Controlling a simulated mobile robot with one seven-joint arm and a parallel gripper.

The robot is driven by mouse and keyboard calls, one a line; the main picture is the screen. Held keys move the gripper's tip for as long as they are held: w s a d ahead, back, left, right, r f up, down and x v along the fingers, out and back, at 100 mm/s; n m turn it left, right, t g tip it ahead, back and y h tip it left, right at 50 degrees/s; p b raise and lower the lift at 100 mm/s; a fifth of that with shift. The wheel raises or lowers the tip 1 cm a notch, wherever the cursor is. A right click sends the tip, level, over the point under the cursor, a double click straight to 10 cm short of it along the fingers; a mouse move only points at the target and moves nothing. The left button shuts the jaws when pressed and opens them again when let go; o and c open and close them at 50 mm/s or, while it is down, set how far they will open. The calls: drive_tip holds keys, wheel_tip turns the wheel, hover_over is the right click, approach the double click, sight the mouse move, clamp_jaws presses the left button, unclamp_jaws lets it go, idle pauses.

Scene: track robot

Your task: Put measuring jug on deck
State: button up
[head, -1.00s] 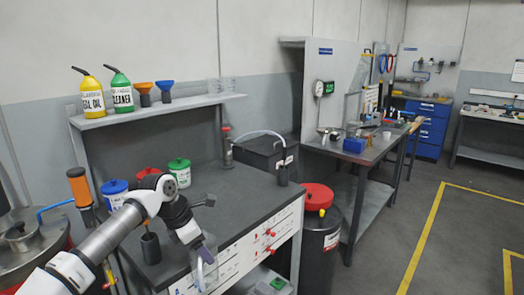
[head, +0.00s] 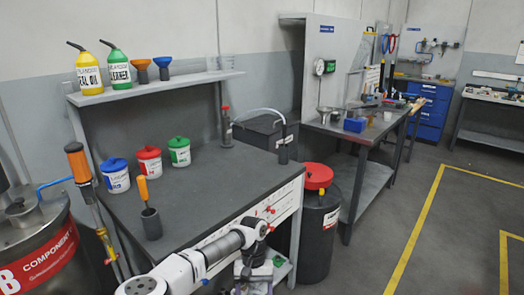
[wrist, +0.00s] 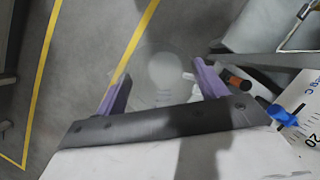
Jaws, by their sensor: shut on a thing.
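The measuring jug (wrist: 166,72) is clear and very faint in the wrist view, between the purple fingers of my gripper (wrist: 158,85). My gripper is shut on it. The floor shows through and behind it. In the head view my arm reaches down past the front of the bench, and the jug cannot be made out there. The dark flat bench top (head: 215,185), which may be the deck, is above and behind my gripper.
Red (head: 149,160), blue (head: 116,176) and green-lidded (head: 179,152) tubs stand along the back of the bench top. A grey cup with an orange handle (head: 151,222) stands near its front left. A red-lidded drum (head: 320,215) stands right of the bench. The floor (head: 375,235) is clear.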

drive_tip(key=f+m, duration=0.1)
drive_tip(key=s+d+f+m+y, duration=0.1)
drive_tip(key=s+d+f+m, duration=0.1)
drive_tip(key=f, duration=0.1)
drive_tip(key=shift+m, duration=0.3)
drive_tip(key=s+f+n, duration=0.1)
drive_tip(key=s+f, duration=0.2)
drive_tip(key=f, duration=0.4)
drive_tip(key=s+f+n, duration=0.2)
drive_tip(key=s+f, duration=0.1)
drive_tip(key=f, duration=0.4)
drive_tip(key=shift+s+d+f+h, duration=0.15)
drive_tip(key=shift+s+f+h, duration=0.15)
drive_tip(key=shift+h, duration=0.1)
